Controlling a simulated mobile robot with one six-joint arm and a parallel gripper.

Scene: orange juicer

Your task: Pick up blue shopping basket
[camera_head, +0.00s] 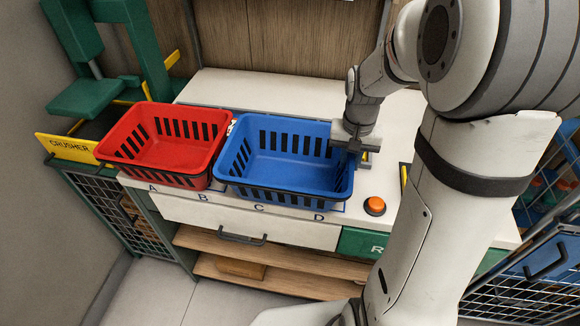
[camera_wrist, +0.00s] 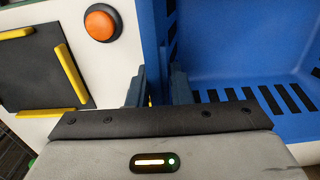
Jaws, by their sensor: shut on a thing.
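The blue shopping basket (camera_head: 290,167) stands on the white counter, over the letters C and D, and looks empty. My gripper (camera_head: 354,150) is at the basket's right side wall. In the wrist view, the fingers of my gripper (camera_wrist: 160,88) straddle the wall of the blue basket (camera_wrist: 225,45), one finger inside and one outside. The gripper is shut on that wall. The basket appears level; I cannot tell whether it is clear of the counter. The fingertips are partly hidden in the head view.
A red basket (camera_head: 165,140) stands close on the left of the blue one. A green crusher (camera_head: 125,60) stands at the far left. The counter (camera_head: 250,88) behind the baskets is clear.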

